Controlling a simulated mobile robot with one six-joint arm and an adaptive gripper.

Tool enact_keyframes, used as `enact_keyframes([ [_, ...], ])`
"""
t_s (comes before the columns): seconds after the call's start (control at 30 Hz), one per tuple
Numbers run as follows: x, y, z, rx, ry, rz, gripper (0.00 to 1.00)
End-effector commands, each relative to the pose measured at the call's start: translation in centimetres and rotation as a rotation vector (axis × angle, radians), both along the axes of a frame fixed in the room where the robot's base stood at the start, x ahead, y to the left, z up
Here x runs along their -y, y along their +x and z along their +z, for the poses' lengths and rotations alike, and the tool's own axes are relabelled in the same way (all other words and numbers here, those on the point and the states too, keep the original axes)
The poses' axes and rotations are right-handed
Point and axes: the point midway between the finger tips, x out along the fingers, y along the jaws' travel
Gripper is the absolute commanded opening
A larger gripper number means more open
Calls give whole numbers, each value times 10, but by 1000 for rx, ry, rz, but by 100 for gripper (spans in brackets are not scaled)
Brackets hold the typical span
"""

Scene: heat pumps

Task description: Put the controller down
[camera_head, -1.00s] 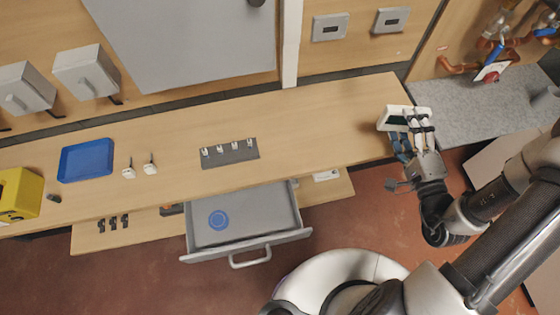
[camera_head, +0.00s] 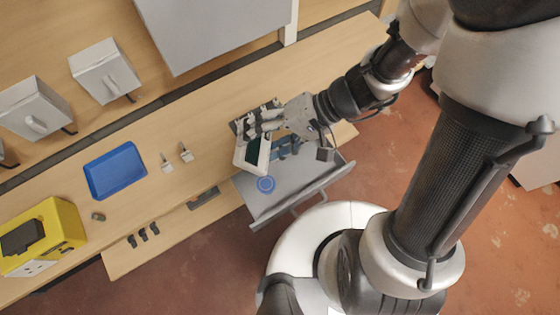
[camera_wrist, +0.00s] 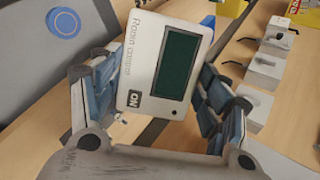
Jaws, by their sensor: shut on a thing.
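The controller is a white box with a dark green screen, "Room controller" lettering and an ON label. It shows large in the wrist view (camera_wrist: 168,62), between the fingers of my gripper (camera_wrist: 155,85). In the head view my gripper (camera_head: 268,132) is shut on the controller (camera_head: 252,154) and holds it near the bench's front edge, by the open drawer. The controller looks tilted. Whether it touches anything below cannot be told.
The open grey drawer (camera_head: 300,190) has a blue round mark (camera_head: 265,185). A blue tray (camera_head: 115,170), two small white fittings (camera_head: 186,153) and a yellow box (camera_head: 45,235) are on the wooden bench (camera_head: 215,118). Grey boxes (camera_head: 105,70) stand at the back. Bench between tray and gripper is partly free.

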Motion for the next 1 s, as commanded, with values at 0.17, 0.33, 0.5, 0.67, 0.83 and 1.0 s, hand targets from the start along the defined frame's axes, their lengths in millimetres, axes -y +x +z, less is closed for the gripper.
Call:
enact_keyframes([
  [0.17, 19, -43, -13, 15, -260, 215, 45],
  [0.33, 53, -50, -25, 56, -477, 352, 45],
  [0.5, 85, -29, -28, 114, -652, 459, 45],
  [0.67, 104, 5, -20, 171, -771, 543, 45],
  [0.83, 109, 35, -9, 217, -840, 604, 45],
  [1.0, 111, 41, -25, 222, -855, 621, 45],
])
